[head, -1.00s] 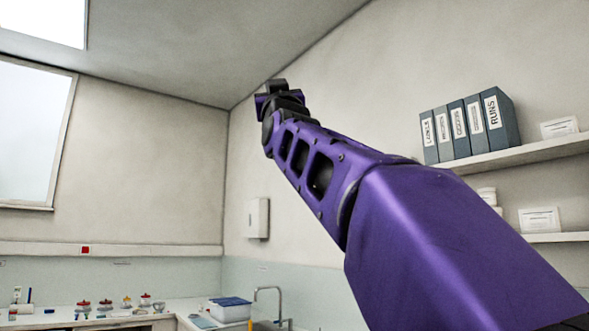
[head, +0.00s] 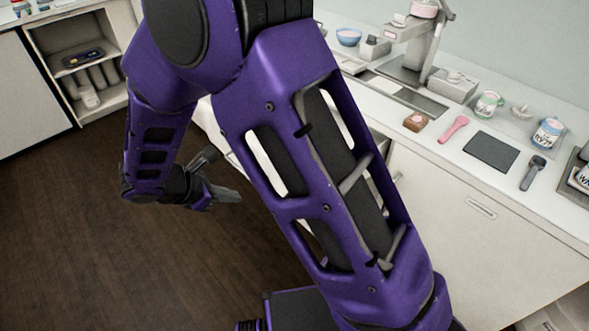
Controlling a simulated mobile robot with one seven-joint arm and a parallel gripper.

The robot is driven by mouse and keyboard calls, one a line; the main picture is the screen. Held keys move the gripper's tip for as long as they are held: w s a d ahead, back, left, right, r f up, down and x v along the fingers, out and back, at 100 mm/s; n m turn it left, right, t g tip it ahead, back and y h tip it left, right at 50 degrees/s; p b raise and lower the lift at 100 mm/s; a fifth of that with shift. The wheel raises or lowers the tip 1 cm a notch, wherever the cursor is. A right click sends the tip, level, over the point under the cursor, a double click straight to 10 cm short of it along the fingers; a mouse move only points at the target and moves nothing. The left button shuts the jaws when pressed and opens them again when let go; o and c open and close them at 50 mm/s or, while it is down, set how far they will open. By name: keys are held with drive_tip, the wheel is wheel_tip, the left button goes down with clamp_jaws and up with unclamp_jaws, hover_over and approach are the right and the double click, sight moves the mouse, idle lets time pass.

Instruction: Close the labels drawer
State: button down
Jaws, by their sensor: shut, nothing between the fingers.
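My gripper (head: 222,193) shows left of centre in the head view, low over the dark floor, with its fingers shut and nothing between them. A white panel (head: 213,122) shows beside and behind my purple arm, and more white shows through the arm's slots. It looks like part of a pulled-out drawer at the counter front, but my arm hides most of it. My gripper is just below and left of its visible edge; I cannot tell whether they touch. No drawer label is readable.
The white counter (head: 560,200) on the right carries a stand machine (head: 425,45), a pink tool (head: 454,128), a dark square plate (head: 491,151) and jars. A cabinet handle (head: 481,208) is below. An open shelf unit (head: 84,72) stands upper left. The floor (head: 70,230) at left is clear.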

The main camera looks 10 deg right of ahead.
drive_tip(key=w+d+f+n, duration=0.1)
drive_tip(key=d+f, duration=0.3)
drive_tip(key=d, duration=0.2)
drive_tip(key=w+d+f+n+h+b, duration=0.1)
drive_tip(key=w+d+f, duration=0.1)
drive_tip(key=d+f, duration=0.2)
drive_tip(key=shift+d+f, duration=0.3)
drive_tip(key=shift+d, duration=1.1)
drive_tip(key=w+d+b, duration=0.1)
drive_tip(key=w+d, duration=0.4)
drive_tip(key=d, duration=0.3)
drive_tip(key=w+d+b, duration=0.1)
drive_tip(key=w+d, duration=0.5)
drive_tip(key=d, duration=0.3)
drive_tip(key=w+d+b, duration=0.1)
drive_tip(key=w+d, duration=0.4)
drive_tip(key=d, duration=0.3)
drive_tip(key=shift+w+d+b, duration=0.2)
drive_tip(key=shift+d+b, duration=0.1)
drive_tip(key=shift+b, duration=0.1)
drive_tip(key=shift+w+d+r, duration=0.1)
drive_tip(key=shift+w+d, duration=0.15)
drive_tip(key=shift+d, duration=0.2)
drive_tip(key=shift+d+r+h, duration=0.1)
drive_tip(key=shift+h, duration=0.2)
